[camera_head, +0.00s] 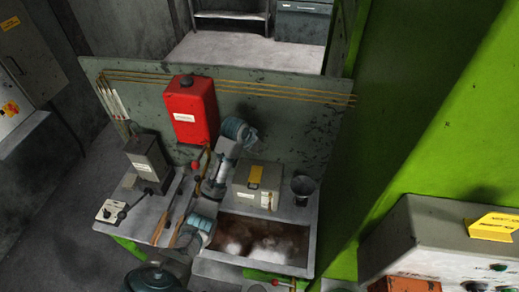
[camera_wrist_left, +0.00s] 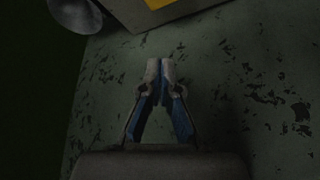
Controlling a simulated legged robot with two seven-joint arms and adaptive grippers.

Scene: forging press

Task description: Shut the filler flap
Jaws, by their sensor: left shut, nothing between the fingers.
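A beige-grey box (camera_head: 244,193) with a yellow plate (camera_head: 256,174) on it stands on the bench behind the brown-lined tray. I cannot tell for certain which part is the filler flap. My left arm reaches up from the lower left, and my left gripper (camera_head: 257,146) is above and behind the box, in front of the back panel. In the left wrist view the gripper (camera_wrist_left: 167,64) is shut and empty, its fingertips together and apart from the box (camera_wrist_left: 180,10), whose edge and yellow patch show at the top. My right gripper is not in view.
A dark cup (camera_head: 302,190) stands right of the box. The tray (camera_head: 225,268) lies in front. A red box (camera_head: 190,110) hangs on the green back panel (camera_head: 300,135). A grey lever box (camera_head: 148,163) and long-handled tools are left. A green column (camera_head: 375,130) bounds the right.

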